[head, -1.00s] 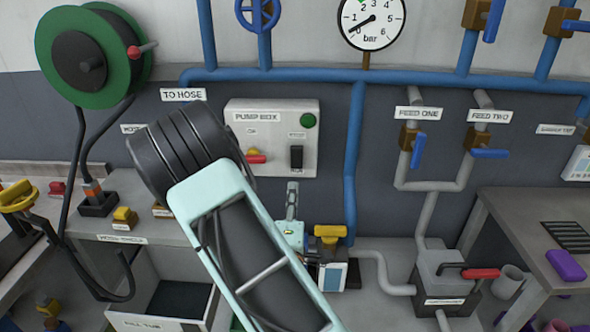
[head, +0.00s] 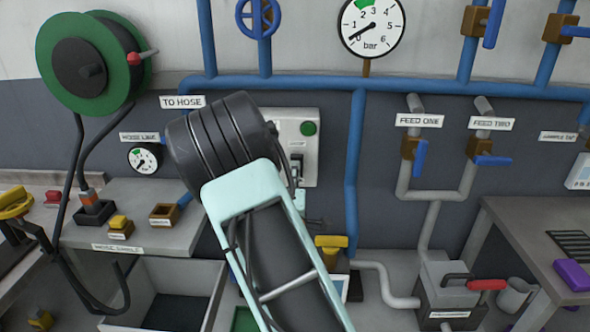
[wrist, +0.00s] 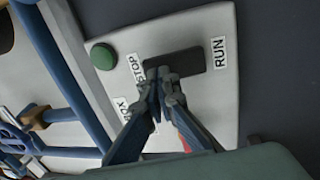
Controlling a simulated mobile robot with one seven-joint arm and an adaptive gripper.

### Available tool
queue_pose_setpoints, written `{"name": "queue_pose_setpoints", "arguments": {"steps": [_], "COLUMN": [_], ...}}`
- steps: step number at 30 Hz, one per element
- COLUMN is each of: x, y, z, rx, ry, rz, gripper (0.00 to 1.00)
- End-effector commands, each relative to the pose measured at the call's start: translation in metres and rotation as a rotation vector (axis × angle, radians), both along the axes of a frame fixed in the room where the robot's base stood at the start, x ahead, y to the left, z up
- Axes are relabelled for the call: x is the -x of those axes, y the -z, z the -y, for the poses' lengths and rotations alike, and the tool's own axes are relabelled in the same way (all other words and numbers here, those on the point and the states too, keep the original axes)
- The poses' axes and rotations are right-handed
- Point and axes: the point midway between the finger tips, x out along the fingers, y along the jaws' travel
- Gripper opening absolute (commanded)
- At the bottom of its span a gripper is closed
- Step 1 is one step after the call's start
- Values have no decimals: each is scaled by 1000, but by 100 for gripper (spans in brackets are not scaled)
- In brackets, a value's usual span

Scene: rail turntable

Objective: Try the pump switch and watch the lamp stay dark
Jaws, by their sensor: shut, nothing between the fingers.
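The pump box (head: 313,150) is a pale panel on the wall, its left part hidden behind my arm in the head view. Its round green lamp (head: 309,128) shows no glow; it also shows in the wrist view (wrist: 103,56). The black pump switch (wrist: 187,61) lies between the STOP and RUN labels in the wrist view. My gripper (wrist: 160,73) is shut and empty, its fingertips at the STOP-side end of the switch. I cannot tell if they touch it. A red part (wrist: 183,139) shows partly behind a finger.
Blue pipes (head: 354,170) run beside and above the box. A hose reel (head: 88,65) hangs at upper left. A yellow-handled valve (head: 331,241) stands below the box. A grey bench (head: 540,230) is at the right. The wall right of the box is clear up to the pipe.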

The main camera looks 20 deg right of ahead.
Motion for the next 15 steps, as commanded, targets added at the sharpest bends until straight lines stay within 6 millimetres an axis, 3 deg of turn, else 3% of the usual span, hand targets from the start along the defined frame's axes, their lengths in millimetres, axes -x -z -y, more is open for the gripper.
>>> {"name": "queue_pose_setpoints", "arguments": {"steps": [15], "x": [-5], "y": [-10], "z": [2], "rx": [-20], "ry": [0], "rz": [-43], "gripper": [0]}}
